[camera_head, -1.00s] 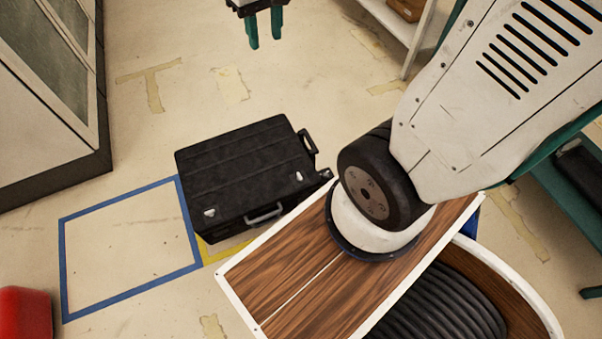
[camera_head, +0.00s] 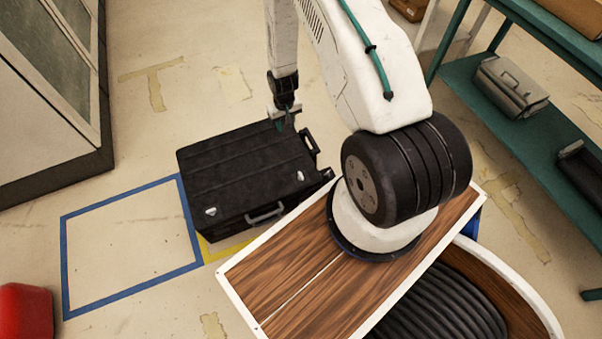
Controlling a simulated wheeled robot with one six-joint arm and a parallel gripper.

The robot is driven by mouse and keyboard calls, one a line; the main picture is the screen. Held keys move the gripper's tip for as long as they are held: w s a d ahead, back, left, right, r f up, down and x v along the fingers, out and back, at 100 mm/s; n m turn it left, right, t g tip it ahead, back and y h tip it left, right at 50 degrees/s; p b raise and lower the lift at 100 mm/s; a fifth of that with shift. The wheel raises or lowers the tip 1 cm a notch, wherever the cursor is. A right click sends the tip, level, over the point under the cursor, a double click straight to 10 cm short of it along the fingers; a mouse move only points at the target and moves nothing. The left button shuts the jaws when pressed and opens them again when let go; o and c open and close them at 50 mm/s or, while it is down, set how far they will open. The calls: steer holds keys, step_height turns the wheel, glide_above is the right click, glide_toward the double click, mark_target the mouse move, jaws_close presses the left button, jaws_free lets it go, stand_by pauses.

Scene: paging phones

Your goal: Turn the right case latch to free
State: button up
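The black case (camera_head: 240,172) lies closed on the floor, with its carry handle (camera_head: 265,214) on the near side. Its left latch (camera_head: 210,211) is a small pale piece at the near left of the lid edge. Its right latch (camera_head: 300,176) is a similar pale piece near the right corner. The latches are too small to tell how they are turned. My gripper (camera_head: 282,122) points down at the far right edge of the case lid, away from the right latch.
A blue taped square (camera_head: 130,248) on the floor left of the case is empty. A red object (camera_head: 25,312) stands at the lower left. A teal shelf (camera_head: 490,100) holds a grey case (camera_head: 511,88) at right. A cabinet (camera_head: 50,90) stands at left.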

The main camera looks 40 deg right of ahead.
glide_above(301, 175)
steer(key=shift+m, duration=0.3)
step_height(301, 175, down, 17)
steer(key=shift+w+f, duration=0.1)
steer(key=shift+f, duration=0.1)
step_height(301, 175, down, 8)
steer(key=shift+r, duration=0.25)
jaws_close()
